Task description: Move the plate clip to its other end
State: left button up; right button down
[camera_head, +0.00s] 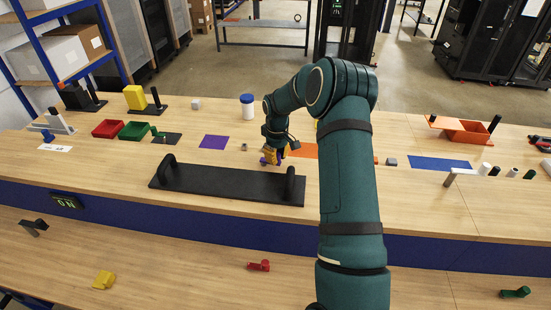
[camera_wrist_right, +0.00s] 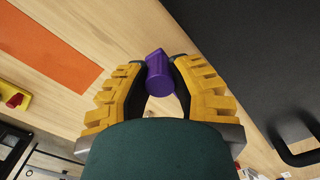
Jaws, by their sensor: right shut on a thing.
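My right gripper (camera_head: 272,158) is over the table just behind the black plate, near its right end. In the wrist view its yellow fingers (camera_wrist_right: 160,82) are shut on a small purple piece (camera_wrist_right: 157,72), which sticks out past the fingertips. I cannot tell whether this piece is the clip, or whether it touches the table. The long black plate (camera_head: 225,187) lies on the table with a black upright loop at its left end (camera_head: 167,167) and another at its right end (camera_head: 290,184). The plate also shows in the wrist view (camera_wrist_right: 250,50). My left gripper is not in view.
An orange mat (camera_head: 304,150) lies right of the gripper, partly hidden by my arm. A purple mat (camera_head: 214,142) and a white jar with a blue lid (camera_head: 247,107) stand left and behind. Red (camera_head: 108,129) and green (camera_head: 134,131) trays sit at the left.

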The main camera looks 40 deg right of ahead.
jog(key=shift+w+d+n, duration=0.25)
jog(key=shift+d+n, duration=0.05)
jog(key=shift+n, duration=0.6)
jog(key=c, duration=0.7)
grip_release()
jog(key=shift+c, duration=0.2)
jog(key=shift+r, duration=0.1)
notch_tip(320, 180, up, 12)
